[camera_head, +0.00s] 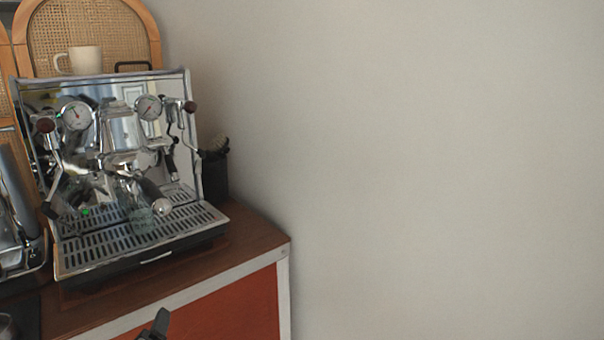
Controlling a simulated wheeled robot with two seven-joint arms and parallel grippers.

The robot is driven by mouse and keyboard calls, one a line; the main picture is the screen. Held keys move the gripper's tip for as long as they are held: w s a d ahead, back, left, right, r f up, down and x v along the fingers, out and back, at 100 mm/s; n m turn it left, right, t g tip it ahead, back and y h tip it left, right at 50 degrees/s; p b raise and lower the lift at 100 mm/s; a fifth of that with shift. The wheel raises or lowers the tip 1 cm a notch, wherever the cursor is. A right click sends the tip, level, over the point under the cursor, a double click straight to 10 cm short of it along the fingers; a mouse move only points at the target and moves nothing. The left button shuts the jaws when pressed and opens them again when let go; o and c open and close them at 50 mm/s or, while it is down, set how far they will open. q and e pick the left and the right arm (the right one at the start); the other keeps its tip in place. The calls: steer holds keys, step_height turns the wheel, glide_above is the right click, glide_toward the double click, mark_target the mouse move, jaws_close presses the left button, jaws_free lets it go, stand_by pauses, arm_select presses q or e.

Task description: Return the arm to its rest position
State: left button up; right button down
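A small dark part of a gripper, apparently my left one (155,326), shows at the bottom edge, in front of the cart's orange front panel. Most of it is cut off by the frame, so I cannot tell whether it is open or shut. Nothing held shows in it. The arm behind it is out of view. My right gripper is not in view.
A chrome espresso machine (118,88) stands on the brown cart top (252,232). A clear glass (140,212) seems to stand on its drip tray. A white mug (85,60) sits on top. A dark container (214,178) stands behind. The wall (430,150) fills the right.

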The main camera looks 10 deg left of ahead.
arm_select(q)
steer(key=s+d+f+n+g+h, duration=0.1)
steer(key=s+d+f+n+h, duration=0.3)
steer(key=d+f+n, duration=0.4)
steer(key=s+d+f+n+g+h, duration=0.2)
steer(key=s+d+f+n+h, duration=0.3)
steer(key=d+f+n, duration=0.3)
step_height(320, 180, down, 3)
steer(key=n, duration=0.4)
steer(key=shift+s+n, duration=0.3)
steer(key=shift+s, duration=0.1)
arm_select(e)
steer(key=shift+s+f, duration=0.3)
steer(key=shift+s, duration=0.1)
arm_select(q)
steer(key=shift+d+r, duration=0.1)
steer(key=shift+r, duration=0.05)
